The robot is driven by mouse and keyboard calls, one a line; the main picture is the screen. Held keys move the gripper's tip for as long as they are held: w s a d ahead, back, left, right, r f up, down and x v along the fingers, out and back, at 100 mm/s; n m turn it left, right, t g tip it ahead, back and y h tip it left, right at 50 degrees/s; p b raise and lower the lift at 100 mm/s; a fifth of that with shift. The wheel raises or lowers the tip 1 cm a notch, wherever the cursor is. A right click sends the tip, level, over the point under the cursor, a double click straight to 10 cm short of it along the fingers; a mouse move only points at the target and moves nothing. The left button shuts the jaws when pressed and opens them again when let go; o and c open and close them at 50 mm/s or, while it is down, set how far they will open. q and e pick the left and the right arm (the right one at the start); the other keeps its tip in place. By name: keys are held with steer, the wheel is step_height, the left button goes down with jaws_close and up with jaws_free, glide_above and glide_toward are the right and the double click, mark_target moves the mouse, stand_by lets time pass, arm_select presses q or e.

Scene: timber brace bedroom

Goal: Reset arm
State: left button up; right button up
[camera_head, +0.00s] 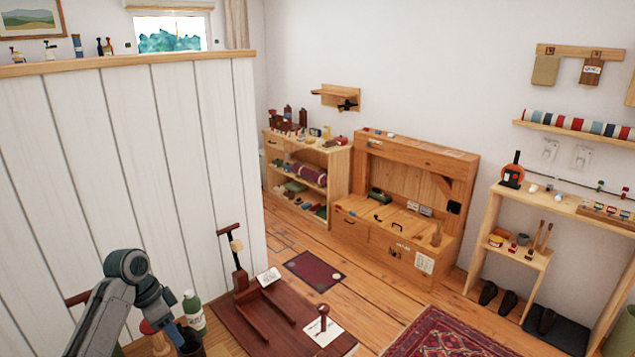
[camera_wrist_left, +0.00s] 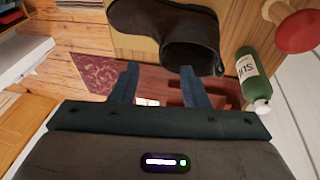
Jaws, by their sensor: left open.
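My left arm comes in at the lower left of the head view, bent over the near end of the white plank partition (camera_head: 130,140). My left gripper (camera_wrist_left: 158,76) shows in the left wrist view with its two blue-grey fingers spread apart. Nothing is between the fingers. A dark boot (camera_wrist_left: 150,20) lies just beyond the fingertips in that view; I cannot tell whether they touch. My right arm and gripper are in neither view.
A green bottle (camera_head: 193,312) stands close to my left gripper; it shows in the wrist view too (camera_wrist_left: 252,72). A red-topped wooden piece (camera_wrist_left: 297,32) is near it. Open floor (camera_head: 362,292) stretches towards the wooden bench (camera_head: 395,245).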

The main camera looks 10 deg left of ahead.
arm_select(q)
steer(key=s+d+f+n+t+y, duration=0.1)
steer(key=s+d+f, duration=0.3)
steer(key=s+f, duration=0.25)
steer(key=s+d+f+n+y, duration=0.1)
steer(key=s+d+f+n, duration=0.1)
steer(key=s+d+f, duration=0.4)
steer(key=s+d+r+n+t+y, duration=0.1)
steer(key=s+r+n, duration=0.1)
steer(key=s, duration=0.7)
steer(key=s+d+r+n+t+y, duration=0.1)
steer(key=s+n, duration=0.2)
steer(key=s, duration=0.7)
step_height(320, 180, down, 36)
steer(key=a+g+b, duration=0.1)
steer(key=a+b, duration=0.2)
steer(key=b, duration=0.2)
steer(key=s+f+b, duration=0.2)
steer(key=s+f, duration=0.6)
steer(key=f, duration=0.3)
steer(key=s+f+g+b, duration=0.1)
steer(key=s+f+b, duration=0.1)
steer(key=s+f, duration=0.7)
step_height(320, 180, down, 2)
steer(key=shift+s+a+f, duration=0.15)
steer(key=shift+s+a, duration=0.15)
steer(key=shift+a, duration=0.1)
